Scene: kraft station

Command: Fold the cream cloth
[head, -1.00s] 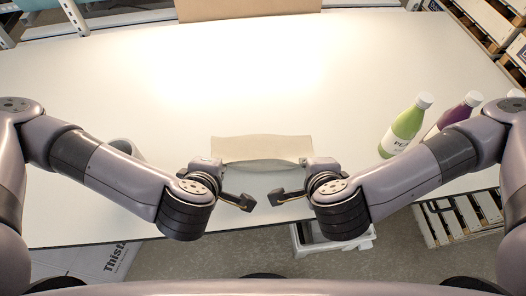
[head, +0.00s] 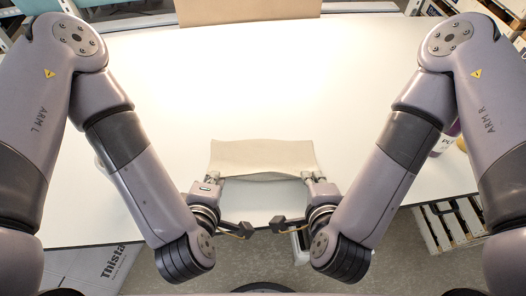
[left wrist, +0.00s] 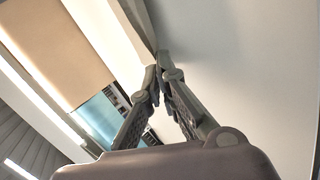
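The cream cloth (head: 262,157) is in the middle of the near half of the table in the head view. Its near edge bows between its two near corners. My left gripper (head: 211,177) meets the cloth's near left corner, and my right gripper (head: 308,176) meets its near right corner. In the left wrist view, the fingers of my left gripper (left wrist: 158,72) come together at the tips. Both grippers appear shut on the cloth corners, though the pinched fabric itself is too small to make out.
The white table (head: 250,80) is clear beyond the cloth. A brown board (head: 245,10) stands at the far edge. A bottle (head: 445,143) shows partly behind my right arm. A pallet (head: 455,222) and a box (head: 95,265) are on the floor in front of the table.

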